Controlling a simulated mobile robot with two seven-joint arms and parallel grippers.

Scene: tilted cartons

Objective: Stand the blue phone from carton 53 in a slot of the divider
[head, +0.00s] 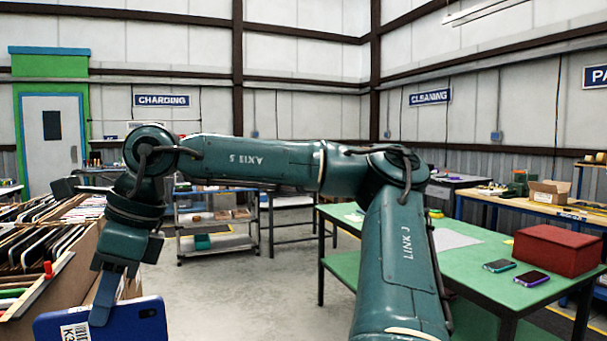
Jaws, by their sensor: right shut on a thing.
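The blue phone (140,322) is at the bottom left, with its back and camera corner showing and a white label on it. Its lower part is cut off by the frame edge. My right gripper (103,308) is shut on the phone, with one finger lying across its back. The phone is held in front of a brown carton (75,285) at the left. Several thin flat things stand in rows in the cartons there. No carton number can be read, and I cannot pick out the divider. My left gripper is not in view.
A green table (455,256) at the right carries a red box (557,250), a teal-edged phone (499,266) and a purple-edged phone (531,278). A shelf cart (215,246) stands behind. My right arm crosses the middle. Floor between cartons and table is clear.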

